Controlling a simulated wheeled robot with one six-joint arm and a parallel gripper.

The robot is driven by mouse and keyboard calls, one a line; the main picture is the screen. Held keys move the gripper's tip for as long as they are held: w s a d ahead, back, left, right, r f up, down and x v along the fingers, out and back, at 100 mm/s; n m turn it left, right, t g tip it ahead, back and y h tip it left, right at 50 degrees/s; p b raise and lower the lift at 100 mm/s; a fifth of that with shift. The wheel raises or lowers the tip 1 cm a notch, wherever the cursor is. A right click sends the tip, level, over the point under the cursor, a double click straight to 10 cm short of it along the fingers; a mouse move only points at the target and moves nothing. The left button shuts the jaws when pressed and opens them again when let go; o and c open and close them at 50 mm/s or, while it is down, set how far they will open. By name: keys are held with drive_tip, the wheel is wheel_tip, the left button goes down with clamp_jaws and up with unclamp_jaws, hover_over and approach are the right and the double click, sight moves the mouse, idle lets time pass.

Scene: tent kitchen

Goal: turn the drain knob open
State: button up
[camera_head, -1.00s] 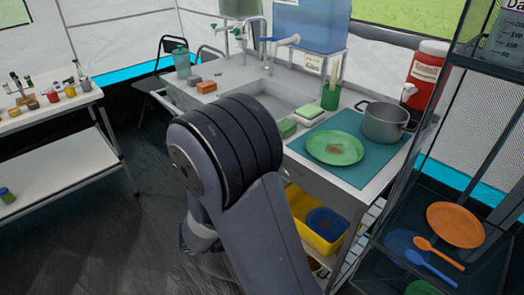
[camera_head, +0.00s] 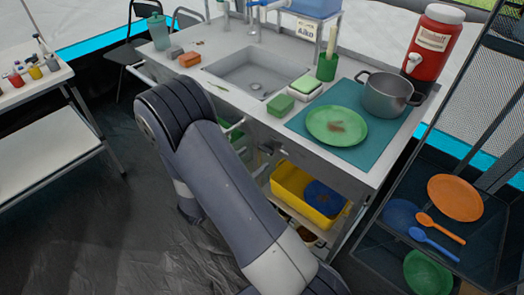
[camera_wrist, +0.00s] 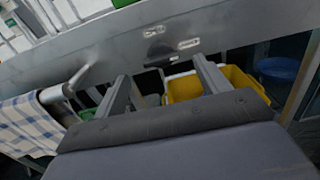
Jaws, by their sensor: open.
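My gripper (camera_wrist: 163,82) is in the wrist view with its two fingers apart and nothing between them. It faces the metal front panel (camera_wrist: 100,48) of the sink unit. A small dark fitting (camera_wrist: 159,53) sits on the panel beyond the fingers, beside a pale plate (camera_wrist: 188,44); it may be the drain knob, but it is too small to tell its position. I see no contact between gripper and fitting. In the head view the sink basin (camera_head: 255,74) is empty. My arm crosses in front of the unit there and hides my gripper.
A bar with a checked cloth (camera_wrist: 28,122) juts out left of my gripper. A yellow tub (camera_head: 302,192) sits below the panel and shows behind the fingers. A green plate (camera_head: 337,124) and a pot (camera_head: 389,94) stand on the counter. Dark floor is free at left.

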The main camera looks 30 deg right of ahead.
sight(264, 150)
drive_tip(key=shift+x, duration=2.6)
drive_tip(key=c, duration=1)
